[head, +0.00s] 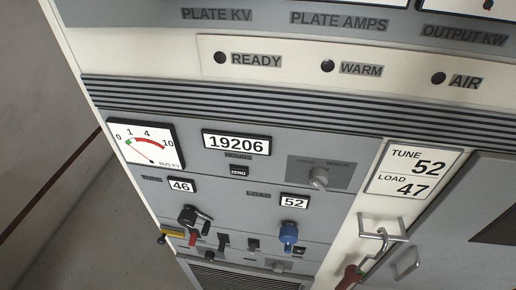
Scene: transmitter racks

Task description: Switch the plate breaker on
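The plate breaker is not readable by label in the head view. A row of small switches sits low on the grey rack panel: a red-handled one (193,238), a black one (223,241) and another black one (253,244). Their labels are too small to read, so I cannot tell which is the plate breaker or how it is set. Neither of my grippers is in view.
Above the switches are a black tune knob (187,215) and a blue load knob (289,233). A hook with a reddish handle (349,278) hangs at the right. Bare floor lies left.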

